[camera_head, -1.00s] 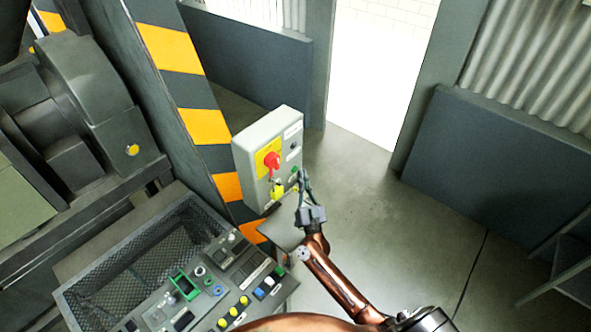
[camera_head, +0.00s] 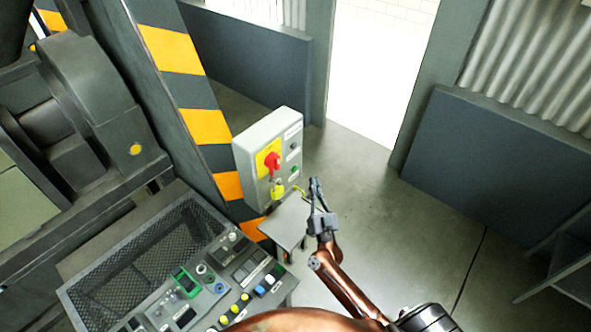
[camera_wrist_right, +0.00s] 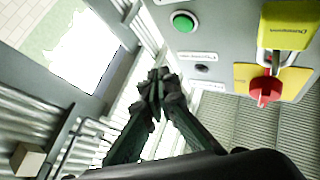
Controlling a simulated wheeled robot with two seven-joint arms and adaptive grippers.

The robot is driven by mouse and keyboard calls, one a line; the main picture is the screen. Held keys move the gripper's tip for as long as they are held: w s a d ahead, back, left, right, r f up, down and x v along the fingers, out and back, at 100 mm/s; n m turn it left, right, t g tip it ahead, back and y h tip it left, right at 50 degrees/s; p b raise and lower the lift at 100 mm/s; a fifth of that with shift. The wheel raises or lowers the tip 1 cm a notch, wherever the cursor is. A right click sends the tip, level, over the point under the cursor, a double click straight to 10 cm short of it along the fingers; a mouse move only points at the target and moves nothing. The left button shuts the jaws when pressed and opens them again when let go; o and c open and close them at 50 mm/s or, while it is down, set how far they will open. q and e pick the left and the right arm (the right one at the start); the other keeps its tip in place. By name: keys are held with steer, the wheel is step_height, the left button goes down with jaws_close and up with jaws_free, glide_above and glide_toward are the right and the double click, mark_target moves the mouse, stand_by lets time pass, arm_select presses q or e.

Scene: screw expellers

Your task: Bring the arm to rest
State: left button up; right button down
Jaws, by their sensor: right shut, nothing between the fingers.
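My right gripper (camera_head: 316,190) is in the middle of the head view, to the right of the grey control box and apart from it. Its fingers are closed together and empty; their tips also meet in the right wrist view (camera_wrist_right: 158,85). My copper-coloured right arm (camera_head: 345,285) comes up from the bottom edge. My left gripper is not in view.
The grey control box (camera_head: 250,150) carries a red rotary switch (camera_head: 272,162), a yellow padlock (camera_head: 278,190) and a green button (camera_wrist_right: 184,21). A button panel (camera_head: 200,300) and small grey shelf (camera_head: 288,222) stand nearby. Open floor (camera_head: 400,225) lies to the right.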

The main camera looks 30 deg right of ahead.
stand_by(0.4)
steer(key=s+a+f+n+g+y, duration=0.3)
steer(key=a+f+n+g+y, duration=0.1)
steer(key=a+f+y, duration=0.15)
steer(key=s+a+f+n+g+y, duration=0.4)
steer(key=a+y, duration=0.1)
steer(key=a, duration=0.2)
steer(key=s+d+f+m+g+h, duration=0.1)
steer(key=s+d+f+g+h, duration=0.2)
steer(key=s, duration=0.6)
steer(key=s+d+f+g+h, duration=0.1)
steer(key=s+d+f+g, duration=0.25)
steer(key=s, duration=0.55)
steer(key=s+d+f+m+g+h, duration=0.1)
steer(key=s+d+f+g, duration=0.3)
steer(key=s, duration=0.5)
step_height(320, 180, down, 38)
steer(key=s+a+r+g+b, duration=0.1)
steer(key=s+a+g+b, duration=0.15)
steer(key=b, duration=0.55)
steer(key=s+f+n+b, duration=0.1)
steer(key=s+f+b, duration=0.4)
steer(key=s+f, duration=1.3)
step_height(320, 180, down, 4)
steer(key=shift+s+f+g+b, duration=0.2)
steer(key=shift+g+b, duration=0.2)
